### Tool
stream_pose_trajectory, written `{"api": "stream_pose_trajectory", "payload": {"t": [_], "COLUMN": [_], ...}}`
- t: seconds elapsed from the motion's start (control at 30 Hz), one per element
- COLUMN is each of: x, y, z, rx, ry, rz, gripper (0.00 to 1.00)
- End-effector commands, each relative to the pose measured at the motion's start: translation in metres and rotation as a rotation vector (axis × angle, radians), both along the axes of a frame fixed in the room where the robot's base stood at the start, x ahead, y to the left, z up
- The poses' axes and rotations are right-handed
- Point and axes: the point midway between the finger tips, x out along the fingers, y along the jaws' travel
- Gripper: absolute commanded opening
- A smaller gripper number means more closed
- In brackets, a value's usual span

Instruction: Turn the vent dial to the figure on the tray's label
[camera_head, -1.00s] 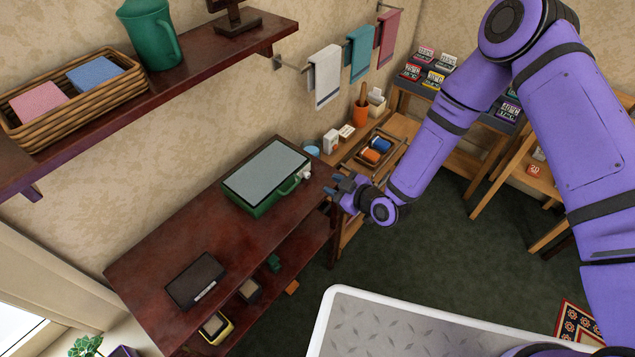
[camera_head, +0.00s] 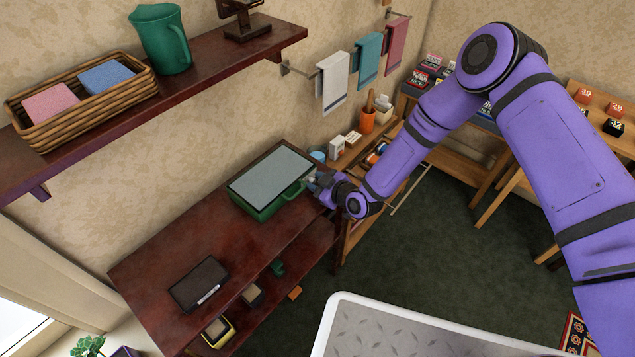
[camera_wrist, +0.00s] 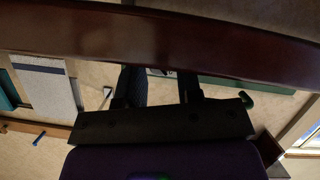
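A green box (camera_head: 262,212) with a pale grey top stands at the far right end of the dark red table. A small white knob showed on its right end earlier; my gripper now covers that spot in the head view. My gripper (camera_head: 312,181) is at that end of the box. In the wrist view, its two dark fingers (camera_wrist: 159,80) stand apart, with the green box edge (camera_wrist: 245,84) beyond them. A small pale and dark patch shows between the fingers; I cannot tell if they touch the dial. A dark tray (camera_head: 190,277) lies near the table's front, its white label (camera_head: 208,294) too small to read.
The dark red table (camera_head: 165,248) is mostly bare between tray and box. A wall shelf (camera_head: 215,62) with a basket (camera_head: 70,115) and a green jug (camera_head: 160,42) hangs above. Towels (camera_head: 332,80) hang on a rail behind my arm. A low wooden shelf stands beyond the table.

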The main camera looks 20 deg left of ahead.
Motion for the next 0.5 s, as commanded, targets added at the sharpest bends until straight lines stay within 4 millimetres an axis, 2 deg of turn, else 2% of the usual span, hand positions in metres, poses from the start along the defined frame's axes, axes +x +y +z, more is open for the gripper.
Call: {"api": "stream_pose_trajectory", "payload": {"t": [0.03,0.13,0.5], "x": [0.0,0.0,0.0009], "y": [-0.0001,-0.0002,-0.0006], "z": [0.0002,0.0002,0.0004], "rx": [0.0,0.0,0.024], "ry": [0.0,0.0,0.054], "rz": [0.0,0.0,-0.001], "gripper": [0.22,0.0,0.0]}}
